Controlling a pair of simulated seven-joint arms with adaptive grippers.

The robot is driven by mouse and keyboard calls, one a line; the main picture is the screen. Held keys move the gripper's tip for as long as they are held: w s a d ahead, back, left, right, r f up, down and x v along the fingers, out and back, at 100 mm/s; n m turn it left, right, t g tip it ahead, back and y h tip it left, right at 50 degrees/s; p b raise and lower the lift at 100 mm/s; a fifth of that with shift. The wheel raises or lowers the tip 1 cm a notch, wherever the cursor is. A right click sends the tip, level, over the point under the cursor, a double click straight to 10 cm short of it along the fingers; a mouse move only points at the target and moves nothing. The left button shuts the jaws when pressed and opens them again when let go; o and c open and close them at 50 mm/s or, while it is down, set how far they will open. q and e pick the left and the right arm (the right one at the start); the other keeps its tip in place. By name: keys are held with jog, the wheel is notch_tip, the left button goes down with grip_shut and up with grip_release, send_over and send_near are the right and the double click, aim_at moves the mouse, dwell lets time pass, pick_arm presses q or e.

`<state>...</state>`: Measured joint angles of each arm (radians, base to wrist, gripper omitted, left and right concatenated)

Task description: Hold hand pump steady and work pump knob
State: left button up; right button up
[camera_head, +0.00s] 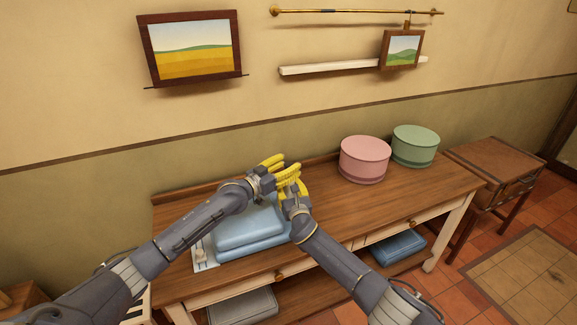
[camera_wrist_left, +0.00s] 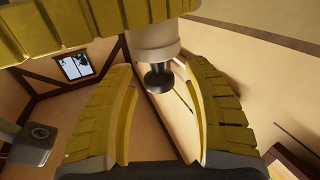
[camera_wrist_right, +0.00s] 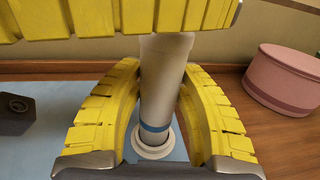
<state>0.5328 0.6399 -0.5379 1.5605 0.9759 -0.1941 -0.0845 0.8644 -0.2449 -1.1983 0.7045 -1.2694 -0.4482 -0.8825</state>
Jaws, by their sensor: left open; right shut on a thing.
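The hand pump is a white cylinder (camera_wrist_right: 165,75) with a blue band and a white flange, seen in the right wrist view. My right gripper (camera_head: 291,183) is shut on it, with yellow fingers on both sides. In the left wrist view, the pump's pale end (camera_wrist_left: 152,45) carries a dark grey pump knob (camera_wrist_left: 158,77). My left gripper (camera_head: 272,164) is open, with its fingers spread around the knob; I see a gap on either side of it. In the head view the two grippers are close together above the table, and their fingers mostly hide the pump.
A pink round box (camera_head: 364,160) and a green round box (camera_head: 415,147) stand at the back right.

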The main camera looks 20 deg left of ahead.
pick_arm(q)
jog(key=shift+o, duration=0.3)
jog(key=shift+w+d, duration=0.1)
jog(key=shift+w, duration=0.1)
grip_shut()
dwell(0.3)
